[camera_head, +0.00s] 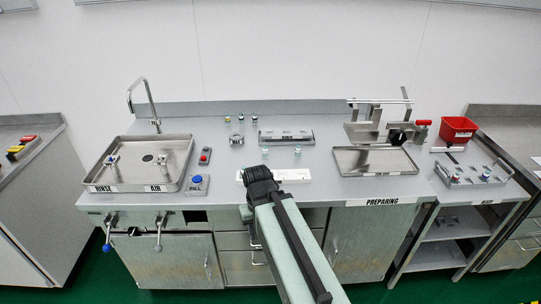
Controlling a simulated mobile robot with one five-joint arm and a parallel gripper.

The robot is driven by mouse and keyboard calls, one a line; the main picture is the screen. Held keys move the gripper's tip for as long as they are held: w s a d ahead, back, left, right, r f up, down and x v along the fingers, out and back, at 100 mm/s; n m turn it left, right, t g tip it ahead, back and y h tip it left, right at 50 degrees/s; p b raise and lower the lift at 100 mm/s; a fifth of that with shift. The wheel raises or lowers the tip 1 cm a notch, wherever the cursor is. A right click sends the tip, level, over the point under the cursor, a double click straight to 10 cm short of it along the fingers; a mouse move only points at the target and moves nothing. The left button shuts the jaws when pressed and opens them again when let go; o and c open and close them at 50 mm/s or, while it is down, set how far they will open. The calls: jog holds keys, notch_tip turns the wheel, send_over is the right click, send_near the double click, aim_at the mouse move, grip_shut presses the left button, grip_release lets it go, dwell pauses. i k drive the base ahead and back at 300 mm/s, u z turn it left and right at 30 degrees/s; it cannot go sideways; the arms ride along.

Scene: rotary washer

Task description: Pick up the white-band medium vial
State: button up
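Several small vials show in the head view, too small for me to tell which one is the white-band medium vial. A row of dark-topped vials (241,118) stands at the back middle of the steel counter. Two light-topped vials, a left one (265,152) and a right one (297,151), stand nearer the front. My gripper (258,178) is at the dark end of my arm, over the counter's front edge, just nearer than these two. Its fingers cannot be made out, nor whether anything is between them.
A steel rack (286,136) lies behind the two front vials, and a white block (292,175) lies near the front edge. A sink tray with tap (140,162) is left. An empty tray (374,160), a steel stand and a red bin (457,129) are right.

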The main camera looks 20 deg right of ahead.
aim_at(298, 150)
jog(key=u, duration=3.15)
jog(key=k, duration=1.7)
jog(key=z, duration=1.45)
jog(key=i, duration=1.65)
jog(key=u, duration=0.05)
